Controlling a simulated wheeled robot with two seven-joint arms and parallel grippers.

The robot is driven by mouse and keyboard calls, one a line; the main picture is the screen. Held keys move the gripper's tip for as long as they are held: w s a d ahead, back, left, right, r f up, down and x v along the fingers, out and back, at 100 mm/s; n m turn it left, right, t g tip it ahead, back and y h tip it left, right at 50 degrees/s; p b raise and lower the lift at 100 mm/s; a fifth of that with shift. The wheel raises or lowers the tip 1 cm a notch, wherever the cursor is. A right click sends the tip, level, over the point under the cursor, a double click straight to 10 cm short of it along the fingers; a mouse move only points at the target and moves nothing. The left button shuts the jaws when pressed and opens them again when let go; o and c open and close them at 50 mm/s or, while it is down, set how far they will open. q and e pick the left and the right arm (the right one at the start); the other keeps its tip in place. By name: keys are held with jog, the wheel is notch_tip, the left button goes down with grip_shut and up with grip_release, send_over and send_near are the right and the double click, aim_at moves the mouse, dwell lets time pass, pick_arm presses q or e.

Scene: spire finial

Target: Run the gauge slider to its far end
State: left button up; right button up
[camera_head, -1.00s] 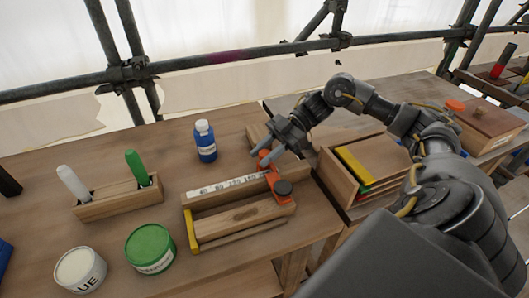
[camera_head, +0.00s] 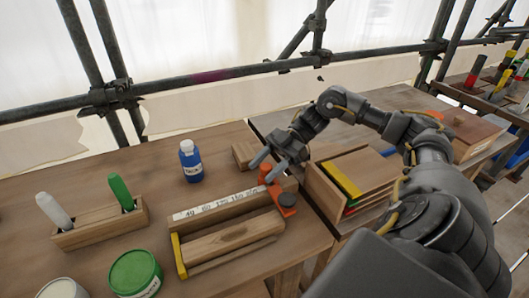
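The gauge (camera_head: 205,245) is a wooden block with a white number scale (camera_head: 218,205) and a yellow left end (camera_head: 179,255). Its orange slider (camera_head: 285,210), with a dark round knob (camera_head: 287,199), sits at the right end of the scale. An upright orange tab (camera_head: 265,171) rises at the slider's back. My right gripper (camera_head: 261,172) reaches down over this tab, with one finger on each side of it. The fingers are apart, but I cannot tell whether they press on the tab. My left gripper is out of view.
A blue bottle (camera_head: 191,163) stands behind the gauge, with a small wooden block (camera_head: 243,154) to its right. A marker holder (camera_head: 100,225) and a green tin (camera_head: 135,273) are at the left. A wooden box with coloured strips (camera_head: 340,178) stands close on the right.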

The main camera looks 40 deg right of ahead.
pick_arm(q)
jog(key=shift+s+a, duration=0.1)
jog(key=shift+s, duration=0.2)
pick_arm(e)
jog(key=shift+d+r, duration=0.2)
jog(key=shift+d, duration=0.25)
pick_arm(q)
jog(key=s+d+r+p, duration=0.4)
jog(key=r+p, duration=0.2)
jog(key=p, duration=0.2)
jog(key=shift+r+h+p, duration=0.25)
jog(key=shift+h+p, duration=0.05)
pick_arm(e)
jog(key=v, duration=0.9)
jog(key=shift+d, duration=0.35)
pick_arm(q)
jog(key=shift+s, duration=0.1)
pick_arm(e)
jog(key=shift+s+r, duration=0.1)
